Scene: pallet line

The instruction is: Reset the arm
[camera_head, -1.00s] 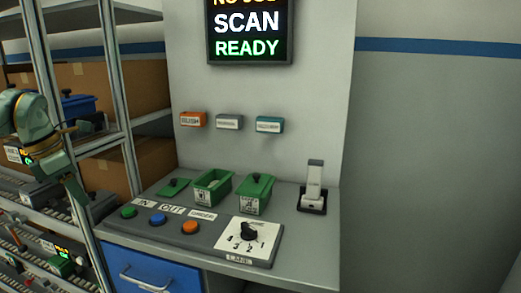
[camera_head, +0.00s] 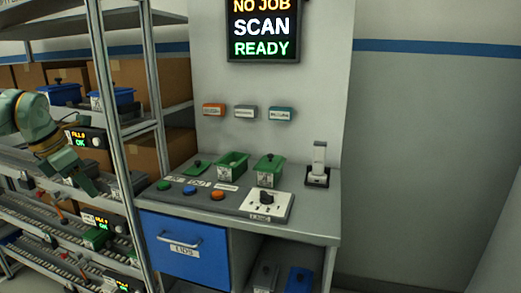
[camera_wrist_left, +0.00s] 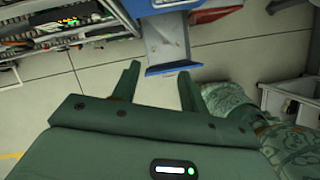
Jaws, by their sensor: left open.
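My left arm (camera_head: 32,122) comes in from the left in the head view. It is bent downward in front of the shelf rack. My left gripper (camera_head: 84,178) hangs there, apart from the workbench. The left wrist view shows its two dark green fingers (camera_wrist_left: 158,76) spread apart with nothing between them. Beyond the fingers are grey floor and a blue part with a grey end (camera_wrist_left: 166,48). My right gripper is in neither view.
The workbench (camera_head: 318,225) carries green bins (camera_head: 232,165), coloured buttons, a dial (camera_head: 265,200) and a scanner stand (camera_head: 317,175). A blue drawer (camera_head: 185,248) is below. The shelf rack (camera_head: 150,75) holds boxes and blue bins close to my left arm. The right side is open floor and wall.

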